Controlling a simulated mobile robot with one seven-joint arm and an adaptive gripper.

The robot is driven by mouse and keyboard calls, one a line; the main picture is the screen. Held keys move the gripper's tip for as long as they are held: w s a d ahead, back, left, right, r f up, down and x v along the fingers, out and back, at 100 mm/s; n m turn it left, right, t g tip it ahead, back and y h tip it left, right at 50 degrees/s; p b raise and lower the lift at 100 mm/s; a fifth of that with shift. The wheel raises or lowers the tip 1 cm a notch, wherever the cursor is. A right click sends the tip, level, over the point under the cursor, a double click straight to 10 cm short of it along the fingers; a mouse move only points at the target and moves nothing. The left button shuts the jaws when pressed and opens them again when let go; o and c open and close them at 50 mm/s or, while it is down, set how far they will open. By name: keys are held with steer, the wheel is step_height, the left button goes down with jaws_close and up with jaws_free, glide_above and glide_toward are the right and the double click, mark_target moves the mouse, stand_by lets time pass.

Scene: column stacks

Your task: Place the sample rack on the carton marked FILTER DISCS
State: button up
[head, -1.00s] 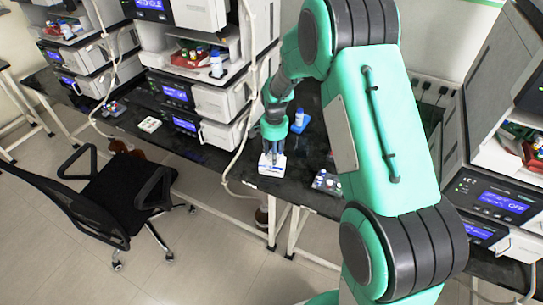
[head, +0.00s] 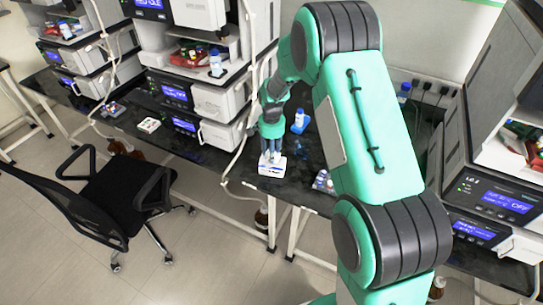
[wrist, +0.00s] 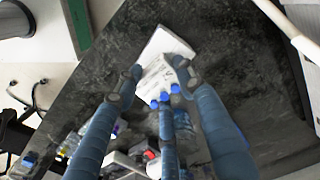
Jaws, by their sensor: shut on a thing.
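The white carton (head: 272,169) lies near the front edge of the dark bench. In the wrist view the carton (wrist: 166,46) shows printing too small to read. My gripper (head: 270,150) is right over it, pointing down. In the wrist view my gripper (wrist: 154,80) has its fingers closed around a small sample rack, seen mainly as a row of blue caps (wrist: 164,97). The fingers hide most of the rack's body. I cannot tell whether the rack touches the carton.
A blue-capped bottle in a blue holder (head: 299,120) stands behind and right of the carton. A tray of small vials (head: 322,181) sits to its right. Stacked instruments (head: 215,103) stand to the left. A black chair (head: 122,190) is on the floor in front.

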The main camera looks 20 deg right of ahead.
steer(key=shift+f, duration=0.55)
steer(key=o, duration=1.2)
steer(key=shift+f, duration=0.1)
steer(key=shift+c, duration=0.2)
step_height(320, 180, up, 12)
steer(key=p, duration=0.2)
steer(key=shift+p, duration=0.35)
